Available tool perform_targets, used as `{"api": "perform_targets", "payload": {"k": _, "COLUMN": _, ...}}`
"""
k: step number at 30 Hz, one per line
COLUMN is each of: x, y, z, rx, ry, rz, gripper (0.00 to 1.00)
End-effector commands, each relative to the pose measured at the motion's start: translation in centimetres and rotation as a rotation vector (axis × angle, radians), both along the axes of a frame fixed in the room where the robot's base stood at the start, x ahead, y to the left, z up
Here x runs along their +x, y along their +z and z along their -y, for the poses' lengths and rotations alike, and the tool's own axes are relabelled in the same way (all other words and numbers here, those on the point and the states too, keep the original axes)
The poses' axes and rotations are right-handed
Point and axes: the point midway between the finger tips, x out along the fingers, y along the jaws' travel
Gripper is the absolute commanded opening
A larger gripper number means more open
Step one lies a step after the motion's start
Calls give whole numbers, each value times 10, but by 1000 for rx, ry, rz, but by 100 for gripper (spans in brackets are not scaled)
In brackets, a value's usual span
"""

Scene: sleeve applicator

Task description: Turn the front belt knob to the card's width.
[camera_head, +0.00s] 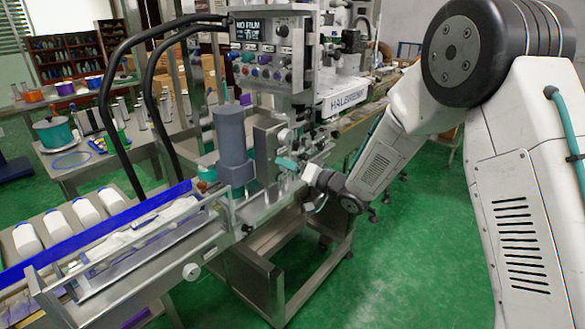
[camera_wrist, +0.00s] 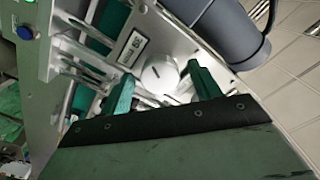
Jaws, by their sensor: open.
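A round white knob (camera_wrist: 158,74) sits on a pale metal plate in the wrist view. A small label card (camera_wrist: 131,46) with dark markings is on the plate just up and left of the knob; its figures are too small to read surely. My gripper (camera_wrist: 160,80) is open, with one green finger on each side of the knob in the picture; I cannot tell if either touches it. In the head view my gripper (camera_head: 288,163) is at the machine's front, beside the grey cylinder. The knob cannot be made out surely there.
A grey cylinder (camera_head: 234,145) stands left of my gripper; it also shows at the top of the wrist view (camera_wrist: 228,32). A control panel (camera_head: 268,50) is above. A conveyor (camera_head: 150,235) with a blue rail runs left.

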Motion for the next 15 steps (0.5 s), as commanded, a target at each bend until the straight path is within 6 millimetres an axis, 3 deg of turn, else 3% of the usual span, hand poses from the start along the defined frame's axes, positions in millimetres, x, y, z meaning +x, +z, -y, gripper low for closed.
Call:
{"api": "perform_targets", "payload": {"k": 2, "x": 0, "y": 0, "z": 0, "rx": 0, "ry": 0, "rz": 0, "gripper": 63}}
{"api": "perform_targets", "payload": {"k": 6, "x": 0, "y": 0, "z": 0, "rx": 0, "ry": 0, "rz": 0, "gripper": 24}}
{"api": "perform_targets", "payload": {"k": 7, "x": 0, "y": 0, "z": 1, "rx": 0, "ry": 0, "rz": 0, "gripper": 18}}
{"api": "perform_targets", "payload": {"k": 15, "x": 0, "y": 0, "z": 1, "rx": -9, "ry": -1, "rz": 11, "gripper": 18}}
